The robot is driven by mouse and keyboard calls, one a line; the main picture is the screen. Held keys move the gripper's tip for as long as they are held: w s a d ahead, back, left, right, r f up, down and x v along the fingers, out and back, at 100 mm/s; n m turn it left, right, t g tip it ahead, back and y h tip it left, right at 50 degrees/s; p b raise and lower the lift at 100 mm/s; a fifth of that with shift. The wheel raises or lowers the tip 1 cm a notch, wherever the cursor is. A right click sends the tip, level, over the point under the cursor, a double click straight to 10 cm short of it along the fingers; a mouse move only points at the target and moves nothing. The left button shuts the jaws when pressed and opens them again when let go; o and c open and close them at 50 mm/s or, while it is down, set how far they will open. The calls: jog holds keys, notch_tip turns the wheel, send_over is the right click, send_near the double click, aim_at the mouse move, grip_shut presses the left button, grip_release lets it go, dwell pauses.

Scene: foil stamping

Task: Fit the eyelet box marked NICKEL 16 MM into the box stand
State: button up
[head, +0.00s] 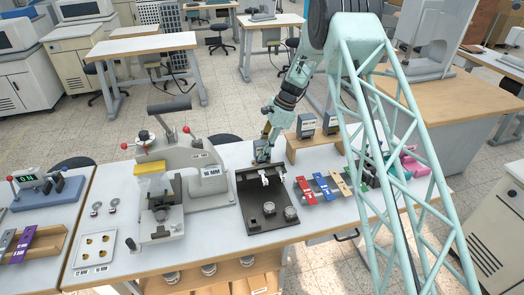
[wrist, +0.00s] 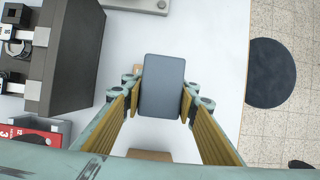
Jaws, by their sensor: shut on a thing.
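A dark grey box (wrist: 162,85) is held between the two yellow-padded fingers of my gripper (wrist: 162,92); its top is plain and no marking is readable, so I cannot tell whether it reads NICKEL 16 MM. In the head view my gripper (head: 266,132) is low over the back of the table, with the box (head: 261,151) beneath it, just behind the black fixture. I cannot tell whether the box touches the table. A wooden stand (head: 311,147), which looks like the box stand, is to the right of my gripper. Two dark boxes (head: 306,124) (head: 330,121) are on it.
The black fixture plate (head: 262,222) is in front of my gripper. A grey press (head: 207,181) marked 16 MM stands to the left. Coloured blocks (head: 322,187) lie to the right. A dark stool (wrist: 271,72) is beyond the table's back edge.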

jog(key=shift+f, duration=0.7)
jog(key=o, duration=1.1)
jog(key=shift+c, duration=0.2)
jog(key=shift+r, duration=0.1)
jog(key=v, duration=1.1)
jog(key=shift+d+r, duration=0.2)
jog(key=shift+r, duration=0.15)
